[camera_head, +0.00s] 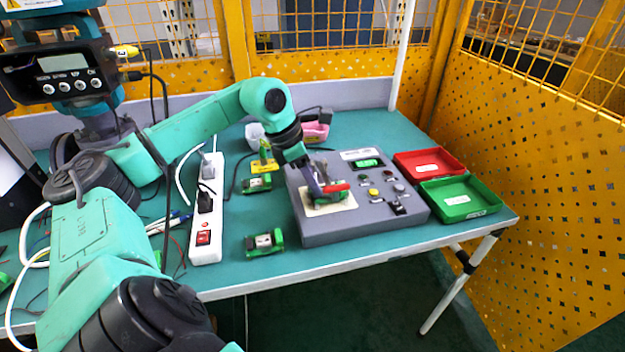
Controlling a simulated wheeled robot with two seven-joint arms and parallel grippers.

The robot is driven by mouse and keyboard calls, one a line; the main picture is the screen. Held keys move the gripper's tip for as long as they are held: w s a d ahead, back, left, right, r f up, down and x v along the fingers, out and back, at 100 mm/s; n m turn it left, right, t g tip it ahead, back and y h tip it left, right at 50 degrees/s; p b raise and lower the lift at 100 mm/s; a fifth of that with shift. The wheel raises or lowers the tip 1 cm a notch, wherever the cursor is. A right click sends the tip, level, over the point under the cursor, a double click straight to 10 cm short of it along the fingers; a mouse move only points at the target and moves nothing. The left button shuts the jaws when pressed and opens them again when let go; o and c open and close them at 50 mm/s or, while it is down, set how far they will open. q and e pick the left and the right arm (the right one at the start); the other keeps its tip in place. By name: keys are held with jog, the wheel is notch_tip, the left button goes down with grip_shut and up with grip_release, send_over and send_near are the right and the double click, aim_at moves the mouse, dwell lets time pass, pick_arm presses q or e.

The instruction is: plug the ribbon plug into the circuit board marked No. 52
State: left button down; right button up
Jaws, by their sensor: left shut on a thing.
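My left gripper (320,190) reaches down from above onto the grey test box (345,232). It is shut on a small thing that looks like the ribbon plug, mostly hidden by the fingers. A red piece (337,187) shows just right of the fingertips. Under them a green circuit board (325,201) lies on a cream pad (346,203) on the box. I cannot tell whether plug and board touch. Two more green circuit boards lie on the table left of the box, one farther back (257,183) and one nearer (264,242). Their numbers are too small to read. My right gripper is not in view.
A white power strip (207,220) lies left of the boards. A red tray (430,164) and a green tray (459,199) stand right of the box. A yellow tag (264,165) and pink container (315,131) are behind. A dark display instrument (62,70) stands at far left.

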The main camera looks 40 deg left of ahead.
pick_arm(q)
jog(key=shift+f, duration=0.1)
dwell(0.3)
jog(key=shift+c, duration=0.4)
grip_release()
jog(key=shift+v, duration=2.1)
jog(key=v, duration=0.2)
jog(key=shift+s+r, duration=0.1)
jog(key=shift+r, duration=0.3)
